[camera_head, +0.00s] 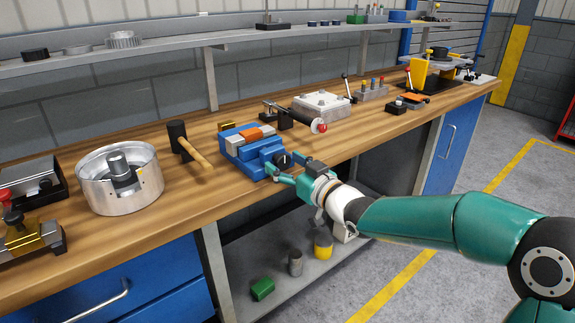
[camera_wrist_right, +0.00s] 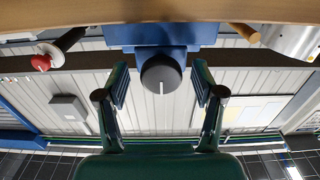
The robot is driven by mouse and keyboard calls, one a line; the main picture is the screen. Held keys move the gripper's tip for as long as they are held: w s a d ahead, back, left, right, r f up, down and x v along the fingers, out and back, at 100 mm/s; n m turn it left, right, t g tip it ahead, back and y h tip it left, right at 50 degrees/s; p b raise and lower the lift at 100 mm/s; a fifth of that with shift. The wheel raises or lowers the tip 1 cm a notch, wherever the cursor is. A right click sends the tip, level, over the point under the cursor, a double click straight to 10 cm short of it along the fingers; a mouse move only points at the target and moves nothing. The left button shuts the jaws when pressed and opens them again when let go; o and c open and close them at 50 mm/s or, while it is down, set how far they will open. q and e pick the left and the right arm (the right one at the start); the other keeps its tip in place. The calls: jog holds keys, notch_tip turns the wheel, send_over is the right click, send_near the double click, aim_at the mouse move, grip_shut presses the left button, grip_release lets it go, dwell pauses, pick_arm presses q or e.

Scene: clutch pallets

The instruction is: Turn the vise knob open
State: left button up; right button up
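The blue vise (camera_head: 249,152) stands on the wooden workbench near its front edge, with an orange block (camera_head: 251,135) in its top. Its black round knob (camera_head: 283,161) faces the bench front. In the right wrist view the knob (camera_wrist_right: 161,75) carries a white line, close to vertical in the picture, in front of the blue vise body (camera_wrist_right: 160,34). My right gripper (camera_head: 288,168) is at the knob. In the wrist view its fingers (camera_wrist_right: 160,84) are spread, one on each side of the knob, with a visible gap on both sides. My left gripper is not in view.
A mallet (camera_head: 190,146) and a round metal housing (camera_head: 120,180) stand left of the vise. A red-tipped lever tool (camera_head: 320,126) lies to its right, with a white plate fixture (camera_head: 322,104) beyond. A lower shelf (camera_head: 283,283) holds several small parts.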

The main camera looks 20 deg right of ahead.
jog(key=v, duration=1.2)
dwell(0.4)
jog(key=s+a+f+m+g, duration=0.1)
jog(key=a+f+m+g, duration=0.2)
jog(key=f, duration=1.1)
jog(key=a+f+g, duration=0.4)
jog(key=a+f, duration=0.1)
jog(key=f, duration=0.9)
jog(key=s+a+f+m+g+h, duration=0.3)
jog(key=s+f+g, duration=0.6)
jog(key=s+f, duration=1.25)
notch_tip(320, 180, up, 19)
jog(key=s+p, duration=0.1)
jog(key=p, duration=1.7)
jog(key=shift+r+y, duration=0.25)
jog(key=shift+y, duration=0.15)
